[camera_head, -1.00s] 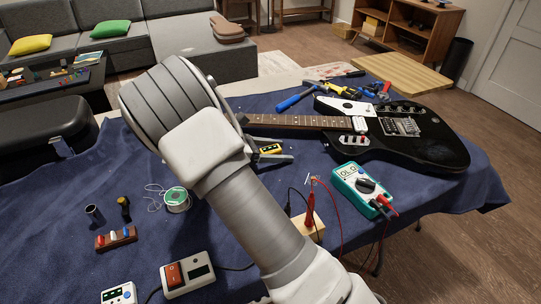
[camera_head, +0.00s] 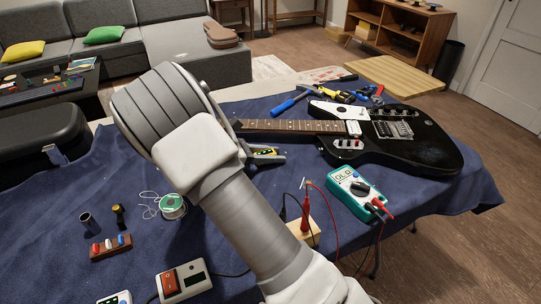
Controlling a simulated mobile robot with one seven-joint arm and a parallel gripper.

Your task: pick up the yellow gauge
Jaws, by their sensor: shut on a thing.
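The gripper is shut on the gauge. My wrist and arm hide the other finger and part of the gauge. I cannot tell whether the gauge is clear of the blue cloth.
A black guitar (camera_head: 410,138) lies close behind and right on the blue cloth (camera_head: 50,235). A solder spool (camera_head: 172,206) and switch box (camera_head: 184,279) are at left.

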